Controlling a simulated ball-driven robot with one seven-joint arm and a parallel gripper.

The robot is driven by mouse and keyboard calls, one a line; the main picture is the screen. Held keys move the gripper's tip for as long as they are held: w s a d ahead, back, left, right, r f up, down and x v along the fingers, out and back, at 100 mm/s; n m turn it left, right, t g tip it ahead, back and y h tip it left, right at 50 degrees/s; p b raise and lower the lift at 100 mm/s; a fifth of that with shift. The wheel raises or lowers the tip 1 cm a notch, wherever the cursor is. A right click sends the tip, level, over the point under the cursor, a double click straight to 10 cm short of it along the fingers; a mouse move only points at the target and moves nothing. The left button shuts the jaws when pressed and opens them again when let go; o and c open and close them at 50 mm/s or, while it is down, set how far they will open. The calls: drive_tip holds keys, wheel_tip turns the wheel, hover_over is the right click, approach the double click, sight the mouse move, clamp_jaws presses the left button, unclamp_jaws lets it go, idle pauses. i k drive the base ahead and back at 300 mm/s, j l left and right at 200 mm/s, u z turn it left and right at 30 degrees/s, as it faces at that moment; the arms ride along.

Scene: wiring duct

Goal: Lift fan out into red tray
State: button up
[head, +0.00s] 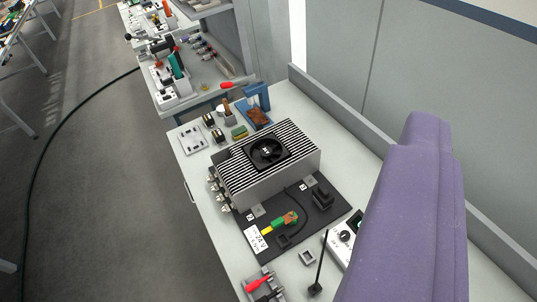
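A black square fan (267,151) sits in the top of a silver finned box (297,160), near the middle of the head view. Its round hub faces up. The box stands on a black board (322,222) on the pale bench. I cannot make out a red tray in this view. My gripper does not show. A large purple-covered shape at the right, which seems to be part of my arm, hides the bench's right side.
A blue stand (262,97), small parts and a white plate (193,140) lie behind the box. A green-and-orange connector (287,219), a white meter box (343,240) and red-handled tools (261,286) lie in front. A wall borders the bench's right; open floor (95,200) lies left.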

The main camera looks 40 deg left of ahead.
sight(265, 153)
drive_tip(key=i+j, duration=0.1)
drive_tip(key=j, duration=0.25)
drive_tip(key=i+j, duration=0.15)
drive_tip(key=j, duration=0.25)
drive_tip(key=i+j+u, duration=0.1)
drive_tip(key=j, duration=0.25)
drive_tip(key=i+j, duration=0.15)
drive_tip(key=j, duration=0.2)
drive_tip(key=i+j, duration=0.15)
drive_tip(key=j, duration=0.2)
drive_tip(key=i+j+u, duration=0.1)
drive_tip(key=i+j, duration=0.65)
